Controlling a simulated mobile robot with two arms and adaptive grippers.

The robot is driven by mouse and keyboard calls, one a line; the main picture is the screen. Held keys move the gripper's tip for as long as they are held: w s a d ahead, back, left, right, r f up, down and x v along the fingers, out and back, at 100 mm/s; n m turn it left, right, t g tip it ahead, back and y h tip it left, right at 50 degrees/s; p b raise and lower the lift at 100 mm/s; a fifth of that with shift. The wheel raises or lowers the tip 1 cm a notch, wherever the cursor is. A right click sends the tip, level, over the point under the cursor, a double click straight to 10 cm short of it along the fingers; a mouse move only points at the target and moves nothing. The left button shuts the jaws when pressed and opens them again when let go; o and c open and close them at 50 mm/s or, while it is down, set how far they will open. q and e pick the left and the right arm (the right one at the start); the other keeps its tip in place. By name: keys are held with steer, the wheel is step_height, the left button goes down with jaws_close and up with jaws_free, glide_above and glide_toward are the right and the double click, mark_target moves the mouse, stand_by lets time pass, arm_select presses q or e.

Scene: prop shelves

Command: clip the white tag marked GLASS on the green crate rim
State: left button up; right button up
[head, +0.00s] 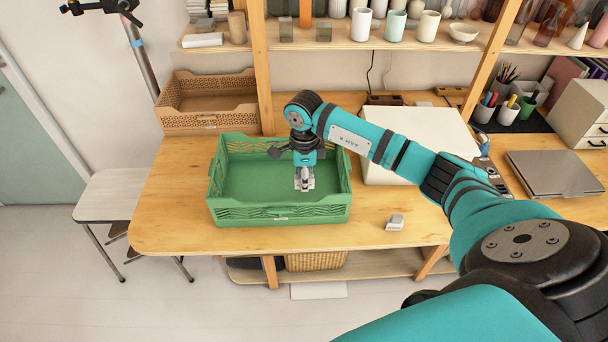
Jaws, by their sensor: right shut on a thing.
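The green crate (215,168) stands on the wooden table, open at the top. My right gripper (304,186) points down over the crate's inside, behind its front rim. It is shut on a small pale piece, which looks like the white tag (309,184); the fingers hide part of it and no marking is readable. The held piece appears apart from the front rim. A small white strip (281,218) shows on the crate's front wall, too small to read. My left gripper is not in view.
A small grey-white object (395,222) lies on the table right of the crate. A brown crate (208,121) stands behind left. A large white box (420,140) and a grey laptop-like slab (555,173) are to the right. The table's front edge is clear.

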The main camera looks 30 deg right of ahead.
mark_target(280, 211)
steer(key=shift+f+b, duration=1)
steer(key=shift+f, duration=1.1)
step_height(280, 211, down, 2)
steer(key=shift+b, duration=0.5)
steer(key=shift+r, duration=0.2)
steer(key=shift+f+b, duration=0.25)
steer(key=shift+b, duration=0.35)
steer(key=shift+f+b, duration=1.8)
steer(key=shift+b, duration=0.05)
stand_by(2.6)
